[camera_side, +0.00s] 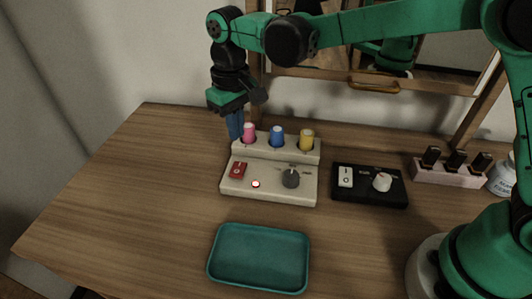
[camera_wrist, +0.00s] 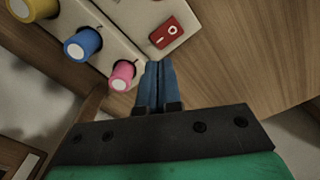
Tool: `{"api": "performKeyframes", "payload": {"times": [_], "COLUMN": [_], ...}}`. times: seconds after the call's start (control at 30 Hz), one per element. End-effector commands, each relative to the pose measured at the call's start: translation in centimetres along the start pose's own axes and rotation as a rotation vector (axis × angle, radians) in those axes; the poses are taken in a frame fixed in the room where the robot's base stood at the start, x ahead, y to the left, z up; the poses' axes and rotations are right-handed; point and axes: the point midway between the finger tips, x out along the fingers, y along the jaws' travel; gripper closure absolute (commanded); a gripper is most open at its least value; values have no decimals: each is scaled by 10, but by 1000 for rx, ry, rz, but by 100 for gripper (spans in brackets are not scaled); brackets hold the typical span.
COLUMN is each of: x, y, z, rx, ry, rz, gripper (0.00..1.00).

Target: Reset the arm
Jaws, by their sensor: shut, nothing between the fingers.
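My gripper (camera_side: 235,125) is shut and empty, with its blue fingers pointing down just left of and above the white control unit. My green and black arm reaches across the top of the side view from the right.
A black control box (camera_side: 369,195), pink rack (camera_side: 449,177) and teal tray (camera_side: 259,286) stand on the table. The left table is clear.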

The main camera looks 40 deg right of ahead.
Motion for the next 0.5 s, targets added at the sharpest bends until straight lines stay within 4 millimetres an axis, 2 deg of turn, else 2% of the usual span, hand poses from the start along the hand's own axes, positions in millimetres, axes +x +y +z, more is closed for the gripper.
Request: {"api": "performKeyframes", "payload": {"times": [0.33, 0.5], "x": [-2, -18], "y": [1, 15], "z": [1, 12], "rx": [1, 27], "ry": [3, 57], "rz": [0, -4], "gripper": [100, 100]}}
